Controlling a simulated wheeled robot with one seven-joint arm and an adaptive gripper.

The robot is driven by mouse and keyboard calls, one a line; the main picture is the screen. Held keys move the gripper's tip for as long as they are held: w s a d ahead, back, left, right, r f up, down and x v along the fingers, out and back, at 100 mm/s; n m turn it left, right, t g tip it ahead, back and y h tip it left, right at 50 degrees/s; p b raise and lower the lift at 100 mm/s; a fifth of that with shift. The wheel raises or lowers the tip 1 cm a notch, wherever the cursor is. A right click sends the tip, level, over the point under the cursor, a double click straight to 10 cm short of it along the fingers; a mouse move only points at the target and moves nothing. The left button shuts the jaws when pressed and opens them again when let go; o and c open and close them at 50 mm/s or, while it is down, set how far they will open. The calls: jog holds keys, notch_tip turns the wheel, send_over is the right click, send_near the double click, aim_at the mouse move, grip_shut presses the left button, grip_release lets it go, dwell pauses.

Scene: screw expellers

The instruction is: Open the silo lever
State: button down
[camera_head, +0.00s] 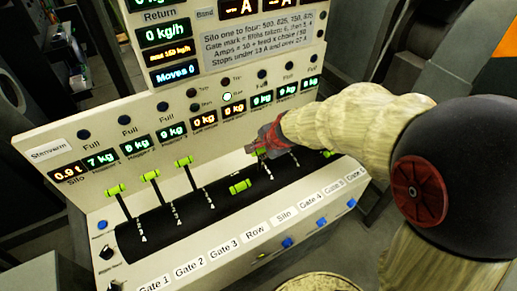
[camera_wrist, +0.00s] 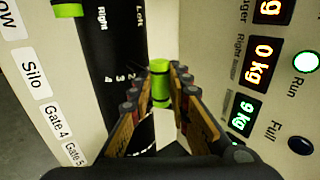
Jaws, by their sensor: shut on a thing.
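The control console (camera_head: 75,165) has a row of levers with green grips over a black curved panel (camera_head: 150,240). My gripper (camera_head: 265,145) is at the back edge of that panel, above the Silo label (camera_head: 285,215). In the wrist view its two fingers (camera_wrist: 162,78) are closed on the green grip of the silo lever (camera_wrist: 161,90), one on each side. The lever is at the far, upper end of its slot, beyond the numbers 2, 3 and 4. Its lower stem is mostly hidden in the head view.
The Row lever (camera_head: 240,187) lies lower on the panel, just left of my gripper. The levers of Gate 1 (camera_head: 115,189), Gate 2 (camera_head: 150,175) and Gate 3 (camera_head: 184,161) stand up at left. Displays and buttons line the face behind.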

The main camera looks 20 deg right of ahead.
jog(key=shift+s+f, duration=0.45)
jog(key=shift+f, duration=0.25)
jog(key=c, duration=2.1)
grip_release()
jog(key=o, duration=0.4)
jog(key=shift+w+r, duration=0.2)
jog(key=shift+w, duration=0.1)
jog(key=shift+w+r, duration=0.1)
jog(key=shift+r, duration=0.15)
jog(key=v, duration=1.1)
jog(key=shift+s+a+r, duration=0.1)
jog(key=shift+s+r, duration=0.1)
jog(key=shift+s, duration=0.15)
jog(key=shift+c, duration=0.2)
